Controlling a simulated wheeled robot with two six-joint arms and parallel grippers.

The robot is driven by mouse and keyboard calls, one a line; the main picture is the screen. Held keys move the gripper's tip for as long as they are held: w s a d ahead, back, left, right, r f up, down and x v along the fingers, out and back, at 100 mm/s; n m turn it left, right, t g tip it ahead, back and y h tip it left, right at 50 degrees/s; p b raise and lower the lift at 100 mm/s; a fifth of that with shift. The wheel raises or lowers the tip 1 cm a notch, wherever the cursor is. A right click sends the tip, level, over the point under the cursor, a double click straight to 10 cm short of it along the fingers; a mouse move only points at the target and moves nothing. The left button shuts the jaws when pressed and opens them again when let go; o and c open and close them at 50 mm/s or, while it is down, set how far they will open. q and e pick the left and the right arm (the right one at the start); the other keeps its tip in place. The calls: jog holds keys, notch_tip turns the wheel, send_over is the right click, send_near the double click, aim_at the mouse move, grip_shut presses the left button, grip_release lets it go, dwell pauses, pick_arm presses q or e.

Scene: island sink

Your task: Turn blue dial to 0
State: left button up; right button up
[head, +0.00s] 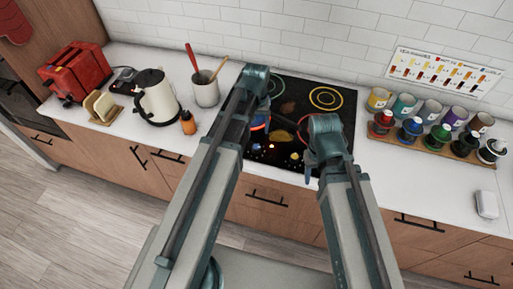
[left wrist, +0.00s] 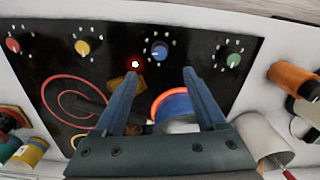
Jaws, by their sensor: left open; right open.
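The blue dial (left wrist: 159,50) is on the black stove panel, between the yellow dial (left wrist: 82,47) and the green dial (left wrist: 233,60). White marks ring it; its pointer is too small to read. A small orange-red light (left wrist: 135,64) glows beside it. In the head view the blue dial (head: 257,146) is small, near the cooktop's front edge. My left gripper (left wrist: 160,76) is open and empty, its fingertips spread on either side of the dial's line and apart from it. In the head view my left arm partly hides it. My right gripper (head: 310,160) is open over the cooktop's right front.
A blue-and-orange round item (left wrist: 175,105) is seen between my left fingers. A kettle (head: 157,98), utensil crock (head: 206,91) and orange bottle (head: 188,123) stand left of the cooktop (head: 325,85). A rack of cups and bottles (head: 425,146) is at right.

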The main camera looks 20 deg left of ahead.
aim_at(256, 146)
pick_arm(q)
notch_tip(256, 146, down, 11)
jog(key=b, duration=1)
jog(key=shift+f, duration=0.15)
grip_shut()
